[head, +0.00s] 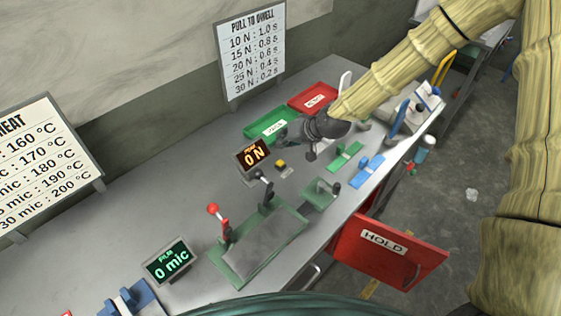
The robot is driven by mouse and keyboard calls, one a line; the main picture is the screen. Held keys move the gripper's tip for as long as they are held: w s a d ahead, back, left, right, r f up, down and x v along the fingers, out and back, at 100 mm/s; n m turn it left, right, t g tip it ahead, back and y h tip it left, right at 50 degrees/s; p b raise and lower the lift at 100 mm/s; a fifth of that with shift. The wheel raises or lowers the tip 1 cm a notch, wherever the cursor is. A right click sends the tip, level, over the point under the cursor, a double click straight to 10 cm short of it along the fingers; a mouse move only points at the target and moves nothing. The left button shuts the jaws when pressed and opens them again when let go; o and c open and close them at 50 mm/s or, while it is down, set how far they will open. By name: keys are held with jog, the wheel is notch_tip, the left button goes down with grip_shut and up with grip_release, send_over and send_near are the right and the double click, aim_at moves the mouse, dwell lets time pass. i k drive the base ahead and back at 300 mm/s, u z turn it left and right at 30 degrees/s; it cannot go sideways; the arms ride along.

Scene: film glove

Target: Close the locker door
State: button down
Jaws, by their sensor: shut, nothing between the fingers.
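The red locker door (388,255), labelled HOLD, stands open at the front edge of the bench. The inside of the locker is hidden by the door and the bench top. My gripper (297,143) is dark and shut, with nothing held. It is over the far part of the bench, near the green and red trays, well apart from the door.
The grey bench (140,225) carries a green press (258,245), a 0 N display (253,155), a 0 mic display (168,262), a green tray (270,124) and a red tray (312,97). Open floor (450,190) lies right of the bench.

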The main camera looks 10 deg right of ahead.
aim_at(400, 261)
jog(key=k, duration=1)
